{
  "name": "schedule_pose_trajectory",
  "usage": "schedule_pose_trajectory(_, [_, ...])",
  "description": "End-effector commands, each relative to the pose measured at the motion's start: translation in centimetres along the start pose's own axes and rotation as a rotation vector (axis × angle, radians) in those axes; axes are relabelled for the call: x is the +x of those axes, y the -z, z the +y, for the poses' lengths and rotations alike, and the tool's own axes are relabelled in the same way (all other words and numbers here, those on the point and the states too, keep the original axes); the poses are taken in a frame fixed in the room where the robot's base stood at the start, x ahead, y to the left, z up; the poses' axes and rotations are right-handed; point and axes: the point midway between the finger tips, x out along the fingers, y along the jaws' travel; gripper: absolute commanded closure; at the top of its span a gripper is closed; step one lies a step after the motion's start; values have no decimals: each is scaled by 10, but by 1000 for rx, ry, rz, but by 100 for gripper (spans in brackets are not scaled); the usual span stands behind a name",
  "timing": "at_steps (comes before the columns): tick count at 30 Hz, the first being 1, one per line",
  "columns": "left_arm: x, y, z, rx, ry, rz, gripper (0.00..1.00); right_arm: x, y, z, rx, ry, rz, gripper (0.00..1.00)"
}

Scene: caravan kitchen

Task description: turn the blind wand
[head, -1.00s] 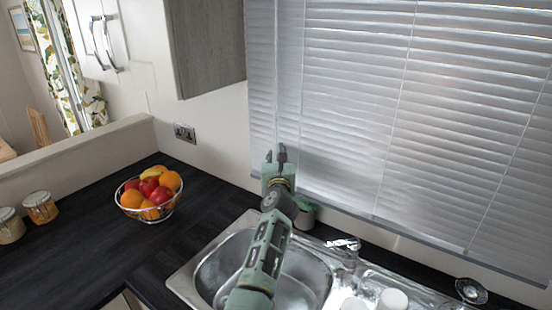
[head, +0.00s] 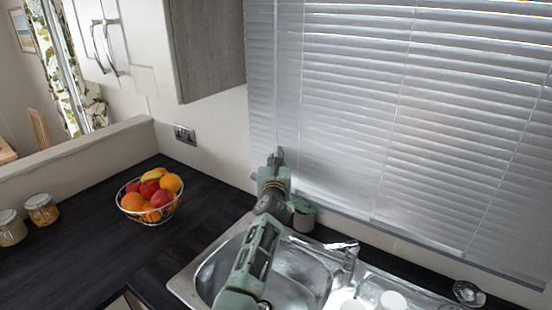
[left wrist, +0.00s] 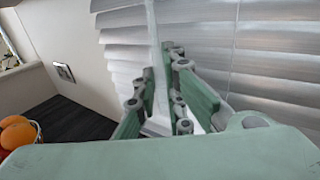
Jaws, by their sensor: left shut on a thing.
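The blind (head: 390,110) hangs over the window with its pale slats lowered. Its wand (head: 275,70) is a thin upright rod near the blind's left edge. My left gripper (head: 276,157) is at the wand's lower part, in front of the blind and above the back of the sink. In the left wrist view the wand (left wrist: 153,35) runs down between the fingers of my left gripper (left wrist: 160,72), which is shut on it. The wand's lower end is hidden by the gripper. My right gripper is not in view.
A sink (head: 317,275) lies below my left arm. A fruit bowl (head: 150,200) and two jars (head: 41,209) stand on the dark counter (head: 95,245) to the left. A wall cupboard (head: 205,50) hangs left of the blind.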

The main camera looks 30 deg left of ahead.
Motion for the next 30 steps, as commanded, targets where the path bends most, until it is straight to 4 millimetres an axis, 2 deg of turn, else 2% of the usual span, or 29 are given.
schedule_pose_trajectory(1, [0, -4, 3, 14, 20, 0, 100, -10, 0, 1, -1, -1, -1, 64])
schedule_pose_trajectory(6, [1, -3, 6, 19, 123, 0, 100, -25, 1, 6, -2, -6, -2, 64])
schedule_pose_trajectory(14, [2, 0, 10, 21, 324, 0, 100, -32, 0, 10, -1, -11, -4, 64])
schedule_pose_trajectory(23, [5, 4, 14, 16, 573, 0, 100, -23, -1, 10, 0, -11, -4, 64])
schedule_pose_trajectory(30, [6, 7, 14, 9, 755, -3, 100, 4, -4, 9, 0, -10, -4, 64])
